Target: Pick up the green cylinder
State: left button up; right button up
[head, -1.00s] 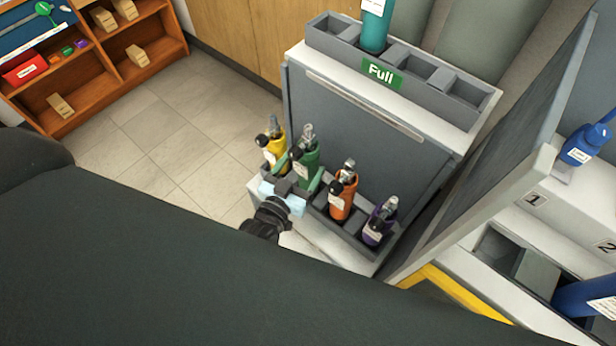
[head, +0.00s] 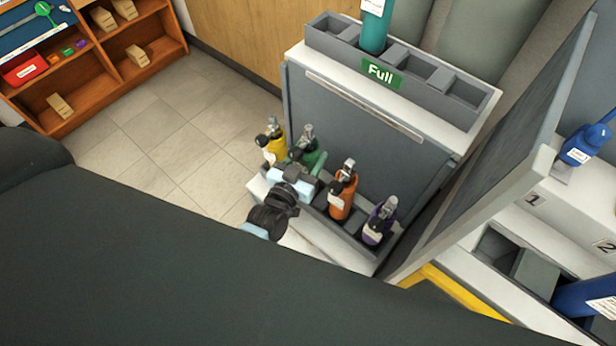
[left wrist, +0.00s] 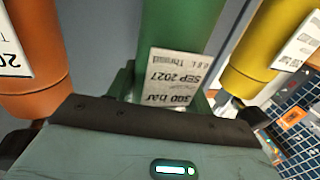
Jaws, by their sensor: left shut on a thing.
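The green cylinder (head: 314,157) stands upright in the lower rack, between the yellow and orange cylinders. Its valve shows at the top, and my gripper hides much of its body in the head view. My left gripper (head: 308,167) is shut on it from the near side. In the left wrist view the green cylinder (left wrist: 180,35) fills the middle, right in front of the gripper, with a white label facing me. The fingertips are mostly hidden there. My right gripper is not in view.
The yellow cylinder (head: 273,146) and orange cylinder (head: 341,200) stand close on either side. A purple cylinder (head: 378,224) is further right. Above is the "Full" rack (head: 455,104) with a teal cylinder (head: 374,32). A grey panel (head: 490,150) stands at the right.

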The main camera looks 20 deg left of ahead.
aim_at(306, 133)
pick_arm(q)
jog(key=shift+r, duration=0.3)
notch_tip(306, 133, up, 8)
jog(key=shift+w+r+p, duration=0.1)
jog(key=shift+p, duration=0.8)
jog(key=shift+r, duration=0.9)
